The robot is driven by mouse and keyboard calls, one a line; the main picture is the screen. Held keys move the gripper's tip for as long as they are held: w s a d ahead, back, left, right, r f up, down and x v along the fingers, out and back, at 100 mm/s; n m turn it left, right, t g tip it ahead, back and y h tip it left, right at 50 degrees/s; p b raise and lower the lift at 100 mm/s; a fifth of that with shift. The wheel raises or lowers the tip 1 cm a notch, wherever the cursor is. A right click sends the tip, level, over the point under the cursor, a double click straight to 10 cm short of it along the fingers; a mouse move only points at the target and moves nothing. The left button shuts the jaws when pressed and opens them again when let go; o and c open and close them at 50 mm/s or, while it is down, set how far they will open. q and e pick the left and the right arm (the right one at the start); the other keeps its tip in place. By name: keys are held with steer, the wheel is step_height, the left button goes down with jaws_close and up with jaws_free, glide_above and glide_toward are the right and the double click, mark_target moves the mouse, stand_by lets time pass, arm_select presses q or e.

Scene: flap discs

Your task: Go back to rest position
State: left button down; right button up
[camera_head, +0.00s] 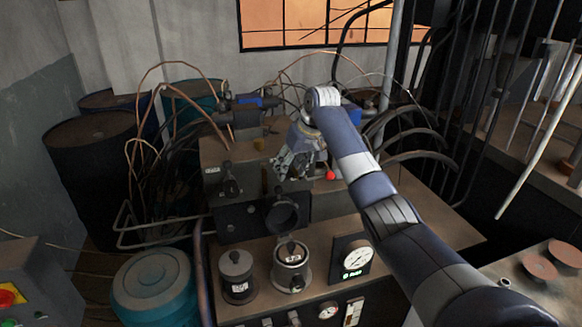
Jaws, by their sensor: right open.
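My right arm reaches in from the lower right across the bench. My right gripper (285,170) is open over the machine block (232,172), pointing down and to the left. It is left of a red ball knob (330,175) and above a dark round port (284,215). I cannot tell whether its fingers touch the machine. My left gripper is out of view. Reddish-brown discs (540,267) lie on the light table (495,277) at the right edge, well away from the gripper.
Two canisters, one dark (237,275) and one lighter (291,265), stand at the bench front beside a round gauge (354,256). Cables and hoses loop behind the gripper. A teal drum (155,285) stands left. The bench top (420,222) right of the arm is clear.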

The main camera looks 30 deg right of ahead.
stand_by(0.3)
steer(key=s+a+f+n, duration=0.1)
steer(key=s+a+f, duration=0.3)
steer(key=s+f, duration=0.3)
steer(key=s+a+f+n+g+h, duration=0.1)
steer(key=s+a+f, duration=0.35)
steer(key=f, duration=0.35)
steer(key=s+a+f+n, duration=0.1)
steer(key=s+a+f, duration=0.4)
steer(key=f, duration=0.3)
steer(key=s+a+m, duration=0.1)
steer(key=s+a, duration=0.2)
steer(key=s, duration=1.1)
steer(key=s+a, duration=0.3)
steer(key=s, duration=1)
step_height(320, 180, down, 29)
steer(key=s+g+b, duration=0.1)
steer(key=s+b, duration=0.1)
steer(key=s, duration=0.1)
steer(key=s+d+f+g+b, duration=0.1)
steer(key=s+d+f, duration=0.2)
steer(key=s+f, duration=1.3)
steer(key=shift+d+f+g, duration=0.2)
steer(key=shift+f+g, duration=0.1)
steer(key=shift+f, duration=0.1)
